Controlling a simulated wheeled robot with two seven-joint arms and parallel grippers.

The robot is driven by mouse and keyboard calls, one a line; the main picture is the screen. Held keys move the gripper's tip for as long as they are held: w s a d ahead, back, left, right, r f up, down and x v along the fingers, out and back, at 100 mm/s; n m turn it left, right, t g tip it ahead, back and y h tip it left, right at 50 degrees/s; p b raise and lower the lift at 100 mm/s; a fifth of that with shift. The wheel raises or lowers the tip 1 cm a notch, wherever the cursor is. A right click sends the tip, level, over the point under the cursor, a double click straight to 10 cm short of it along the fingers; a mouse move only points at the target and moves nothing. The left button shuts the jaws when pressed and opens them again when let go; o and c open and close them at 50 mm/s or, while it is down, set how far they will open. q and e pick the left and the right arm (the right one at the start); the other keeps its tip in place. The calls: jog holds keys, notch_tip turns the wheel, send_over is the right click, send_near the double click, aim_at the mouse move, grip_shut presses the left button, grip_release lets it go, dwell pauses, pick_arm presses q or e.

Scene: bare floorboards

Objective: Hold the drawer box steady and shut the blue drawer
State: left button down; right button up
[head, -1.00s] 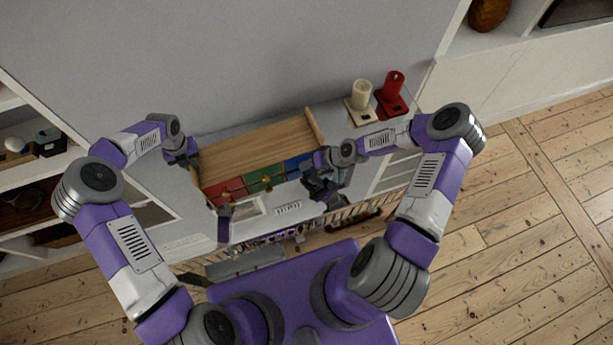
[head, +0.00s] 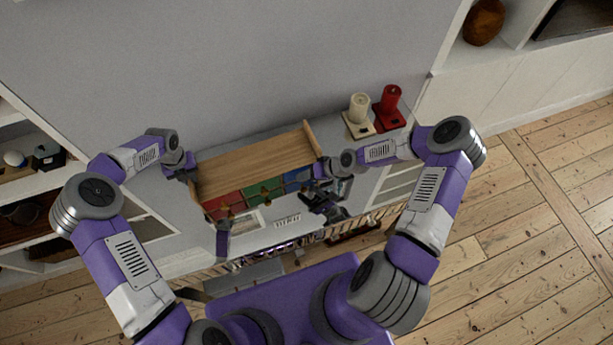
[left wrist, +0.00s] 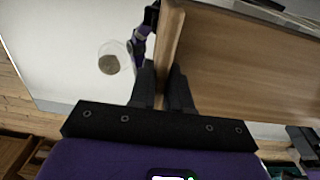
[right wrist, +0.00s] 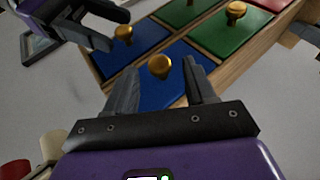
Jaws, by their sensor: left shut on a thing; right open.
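The wooden drawer box (head: 255,165) stands on a white ledge against the wall, with red (head: 222,204), green (head: 264,191) and blue (head: 297,176) drawers on its front. My left gripper (head: 192,172) is shut on the box's left side panel, which shows between its fingers in the left wrist view (left wrist: 161,82). My right gripper (head: 318,172) is open at the box's right front corner. In the right wrist view its fingers point at a blue drawer (right wrist: 160,92), on either side of a brass knob (right wrist: 160,66). I cannot tell whether they touch it, or how far any drawer stands out.
The wall rises close behind the box. Shelves stand at the left, a white cabinet at the right.

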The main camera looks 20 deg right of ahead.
pick_arm(q)
jog(key=shift+d, duration=0.1)
pick_arm(e)
jog(key=v, duration=1.1)
pick_arm(q)
jog(key=c, duration=1)
grip_release()
